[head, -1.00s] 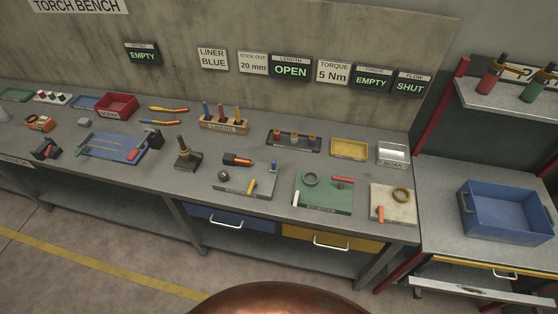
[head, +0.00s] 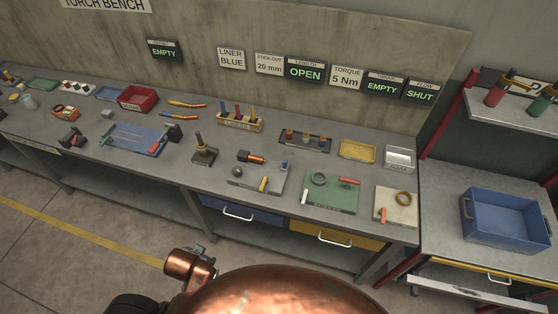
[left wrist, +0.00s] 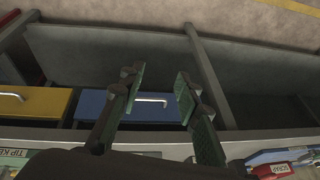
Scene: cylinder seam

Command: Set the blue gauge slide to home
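In the head view a blue plate (head: 126,147) with thin rails across it lies left of centre on the bench. A small blue piece (head: 284,164) stands at the back right corner of a grey plate (head: 243,182) near the middle. I cannot tell for sure which of these carries the gauge slide, or where its home is. My left gripper (left wrist: 157,90) shows in the left wrist view, with its two green-padded fingers apart and nothing between them. It is over the bench's front side, above the drawers. My right gripper is in neither view.
The bench is crowded: a red bin (head: 138,98), a wooden liner rack (head: 240,121), a green plate (head: 331,196) and a pale plate (head: 398,210). Blue (head: 240,211) and yellow (head: 333,238) drawers are under its front edge. A blue crate (head: 505,218) stands right.

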